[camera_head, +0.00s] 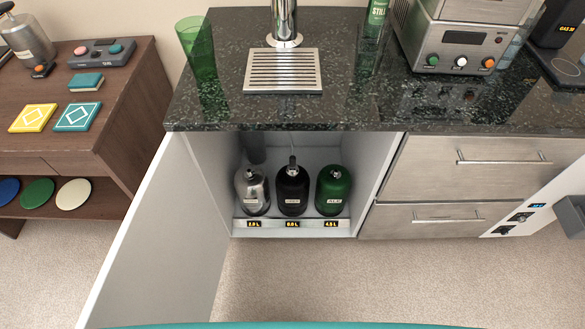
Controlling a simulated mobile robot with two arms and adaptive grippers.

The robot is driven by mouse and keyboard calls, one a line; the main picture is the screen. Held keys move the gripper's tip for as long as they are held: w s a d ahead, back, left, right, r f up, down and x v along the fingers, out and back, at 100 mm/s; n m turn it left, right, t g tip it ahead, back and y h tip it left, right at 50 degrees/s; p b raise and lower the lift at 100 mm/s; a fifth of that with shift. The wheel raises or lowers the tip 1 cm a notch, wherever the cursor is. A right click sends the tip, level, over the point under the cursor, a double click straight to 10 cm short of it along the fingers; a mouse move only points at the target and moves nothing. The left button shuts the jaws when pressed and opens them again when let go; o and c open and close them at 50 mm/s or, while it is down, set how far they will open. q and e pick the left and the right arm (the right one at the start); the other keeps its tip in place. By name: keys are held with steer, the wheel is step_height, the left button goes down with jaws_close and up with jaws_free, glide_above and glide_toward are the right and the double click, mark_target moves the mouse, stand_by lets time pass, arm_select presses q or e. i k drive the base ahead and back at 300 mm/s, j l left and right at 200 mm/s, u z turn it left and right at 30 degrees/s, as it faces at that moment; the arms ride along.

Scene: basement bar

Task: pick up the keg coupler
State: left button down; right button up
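Three small kegs stand in a row inside the open white cabinet under the counter: a silver keg (253,198), a black keg (292,198) and a green keg (333,194). A small metal fitting (292,166) sits on top of the black keg, taller than the tops of the other two. It looks like the keg coupler, with a thin line rising behind it; its details are too small to tell. Neither of my grippers is in view.
The cabinet door (160,235) stands open on the left. Small displays (292,223) line the cabinet's front. The dark counter (350,110) overhangs the kegs and carries a green cup (195,45) and a drip tray (284,71). Carpet (330,280) in front is clear.

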mark_target(292, 171)
steer(key=i, duration=0.85)
